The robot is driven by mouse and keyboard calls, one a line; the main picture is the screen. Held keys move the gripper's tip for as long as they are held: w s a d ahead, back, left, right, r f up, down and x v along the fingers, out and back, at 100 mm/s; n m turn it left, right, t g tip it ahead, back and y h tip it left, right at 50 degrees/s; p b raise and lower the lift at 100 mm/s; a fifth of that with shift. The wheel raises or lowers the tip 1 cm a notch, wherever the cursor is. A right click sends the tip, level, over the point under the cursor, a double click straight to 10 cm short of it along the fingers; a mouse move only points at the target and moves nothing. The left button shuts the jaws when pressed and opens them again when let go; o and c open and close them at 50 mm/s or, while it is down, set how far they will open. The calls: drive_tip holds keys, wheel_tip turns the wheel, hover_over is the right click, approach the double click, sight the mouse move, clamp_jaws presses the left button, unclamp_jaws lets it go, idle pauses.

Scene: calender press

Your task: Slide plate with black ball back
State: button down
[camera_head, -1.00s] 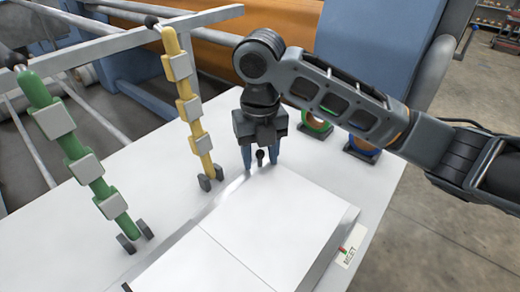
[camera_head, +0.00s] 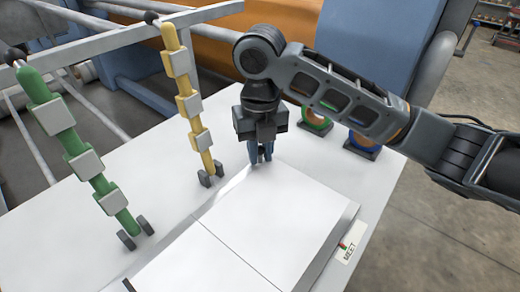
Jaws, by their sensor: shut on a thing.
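The white plate (camera_head: 270,220) lies flat on the white table, with a seam across it and a grey strip along its left edge. My gripper (camera_head: 261,160) points down at the plate's far corner. Its blue fingers are shut on the black ball, which is mostly hidden between them. A second small black piece (camera_head: 128,285) shows at the plate's near left, cut off by the picture's bottom edge.
A green lever (camera_head: 85,160) and a yellow lever (camera_head: 189,105) with grey blocks stand left of the plate. A green ring holder (camera_head: 316,122) and a blue one (camera_head: 363,143) stand behind my arm. A label (camera_head: 349,243) is at the right. An orange roller (camera_head: 200,42) is behind.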

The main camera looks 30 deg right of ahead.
drive_tip(key=shift+w+d+b, duration=0.15)
drive_tip(key=shift+w+d, duration=0.1)
drive_tip(key=shift+d, duration=0.35)
drive_tip(key=shift+w+d+b, duration=0.2)
drive_tip(key=shift+w+d, duration=0.05)
drive_tip(key=shift+d, duration=0.4)
drive_tip(key=shift+w+d+b, duration=0.15)
drive_tip(key=shift+w+d, duration=0.1)
drive_tip(key=shift+d, duration=0.35)
drive_tip(key=shift+w+d, duration=0.1)
drive_tip(key=shift+d, duration=0.05)
drive_tip(key=shift+w+d, duration=0.15)
drive_tip(key=shift+d, duration=0.2)
drive_tip(key=shift+r, duration=0.1)
drive_tip(key=c, duration=0.9)
unclamp_jaws()
wheel_tip(320, 180, up, 8)
